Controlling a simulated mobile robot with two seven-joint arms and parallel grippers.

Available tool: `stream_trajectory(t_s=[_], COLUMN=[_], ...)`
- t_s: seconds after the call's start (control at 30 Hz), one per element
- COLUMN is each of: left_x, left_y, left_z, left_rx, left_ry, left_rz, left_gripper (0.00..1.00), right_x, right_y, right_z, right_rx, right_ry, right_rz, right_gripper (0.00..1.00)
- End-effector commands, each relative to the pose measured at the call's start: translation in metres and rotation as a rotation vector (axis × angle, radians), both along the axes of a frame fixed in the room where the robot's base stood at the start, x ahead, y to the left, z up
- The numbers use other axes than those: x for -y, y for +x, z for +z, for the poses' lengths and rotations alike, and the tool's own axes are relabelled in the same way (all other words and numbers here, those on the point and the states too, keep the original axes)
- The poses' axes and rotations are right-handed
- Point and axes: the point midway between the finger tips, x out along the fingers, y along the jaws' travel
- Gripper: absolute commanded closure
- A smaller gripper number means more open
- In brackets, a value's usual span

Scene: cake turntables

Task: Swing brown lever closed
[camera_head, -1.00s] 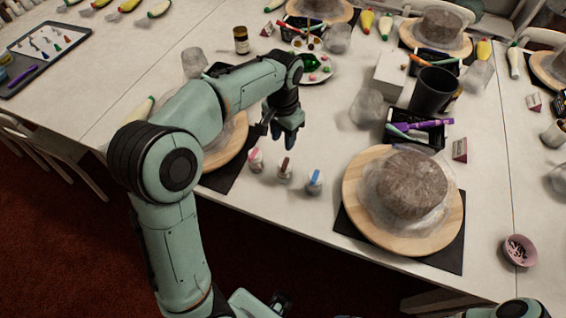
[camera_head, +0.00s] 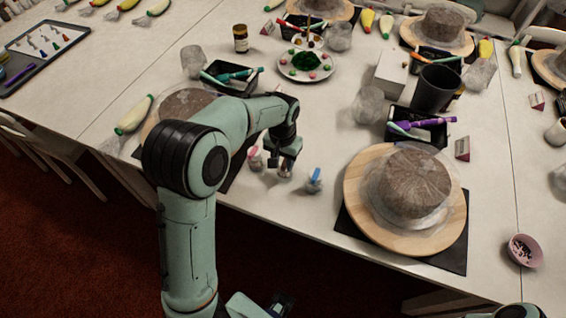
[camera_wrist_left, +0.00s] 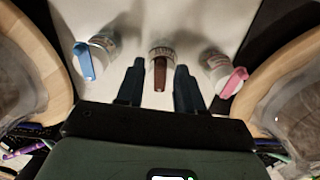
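A small white jar with a brown lever (camera_wrist_left: 160,72) stands in the middle of the left wrist view. The lever points toward my gripper. My left gripper (camera_wrist_left: 158,86) is open, with one dark finger on each side of the lever and a gap to both. In the head view, my left gripper (camera_head: 283,168) points down over this jar and hides most of it.
Similar jars stand on either side, one with a blue lever (camera_head: 314,175) and one with a pink lever (camera_head: 254,156). A wooden turntable (camera_head: 357,214) with a wrapped cake is on the right. The table's front edge is close.

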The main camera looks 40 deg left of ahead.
Motion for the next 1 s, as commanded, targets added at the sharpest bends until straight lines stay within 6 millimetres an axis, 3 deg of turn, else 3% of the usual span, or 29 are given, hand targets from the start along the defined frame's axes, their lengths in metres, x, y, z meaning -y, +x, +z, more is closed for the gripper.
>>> stream_trajectory(t_s=[0.13,0.43,0.53,0.57,0.77,1.0], left_x=[-0.0003,-0.0003,-0.0002,-0.0002,-0.0015,-0.0096], left_y=[-0.0002,0.0000,0.0000,0.0000,-0.0005,-0.0022], left_z=[-0.0100,-0.0114,-0.0113,-0.0113,-0.0111,-0.0110], left_rx=[-0.001,0.000,0.000,0.000,0.000,0.000], left_ry=[0.000,0.000,0.000,0.000,0.000,0.000], left_rz=[0.002,0.001,0.001,0.001,-0.016,-0.192], left_gripper=[0.63,0.63,0.96,1.00,1.00,1.00], right_x=[0.0000,-0.0001,-0.0001,0.0000,0.0001,0.0000], right_y=[-0.0006,-0.0006,-0.0006,-0.0006,-0.0005,-0.0003], right_z=[-0.0014,-0.0013,-0.0013,-0.0013,-0.0013,-0.0007], right_rx=[-0.001,-0.001,-0.001,-0.001,0.000,0.000], right_ry=[0.000,0.000,0.000,0.000,0.000,0.000], right_rz=[0.000,0.000,0.000,0.000,0.000,0.000], right_gripper=[0.17,0.17,0.17,0.17,0.17,0.17])
